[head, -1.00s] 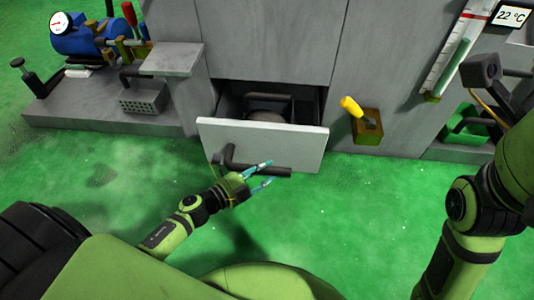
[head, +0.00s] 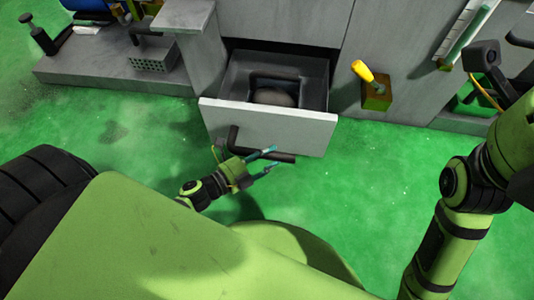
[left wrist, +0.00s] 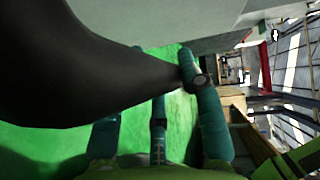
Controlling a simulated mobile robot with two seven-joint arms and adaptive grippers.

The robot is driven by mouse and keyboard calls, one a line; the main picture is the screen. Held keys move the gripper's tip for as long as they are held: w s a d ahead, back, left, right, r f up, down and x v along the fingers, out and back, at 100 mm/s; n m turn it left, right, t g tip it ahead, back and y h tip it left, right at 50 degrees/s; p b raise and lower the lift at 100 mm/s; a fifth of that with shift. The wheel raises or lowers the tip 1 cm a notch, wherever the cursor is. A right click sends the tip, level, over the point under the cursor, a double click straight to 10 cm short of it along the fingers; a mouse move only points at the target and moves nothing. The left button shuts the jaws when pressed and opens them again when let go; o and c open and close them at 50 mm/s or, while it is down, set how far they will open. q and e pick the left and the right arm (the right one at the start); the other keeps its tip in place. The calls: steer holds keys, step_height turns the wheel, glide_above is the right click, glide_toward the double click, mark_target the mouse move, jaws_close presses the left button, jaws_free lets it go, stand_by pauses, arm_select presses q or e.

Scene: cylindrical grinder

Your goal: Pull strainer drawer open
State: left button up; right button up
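The strainer drawer (head: 225,115) stands partly open in the grey machine, its pale front panel facing me. A dark opening with a rounded, light-brown thing (head: 273,97) shows inside it. The dark bar handle (head: 284,157) sits low on the front panel and fills the upper left of the left wrist view (left wrist: 70,65). My left gripper (head: 268,160) is at the handle, its teal fingers spread, one above and one below the bar in the head view. Firm contact cannot be made out.
A yellow-handled lever (head: 362,71) on a brown block stands right of the drawer. A grey ledge (head: 186,15) and a perforated box (head: 152,60) are at the left. Green floor in front of the drawer is free.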

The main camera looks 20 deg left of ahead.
arm_select(q)
steer(key=o, duration=0.3)
steer(key=shift+o, duration=0.2)
steer(key=v, duration=1.2)
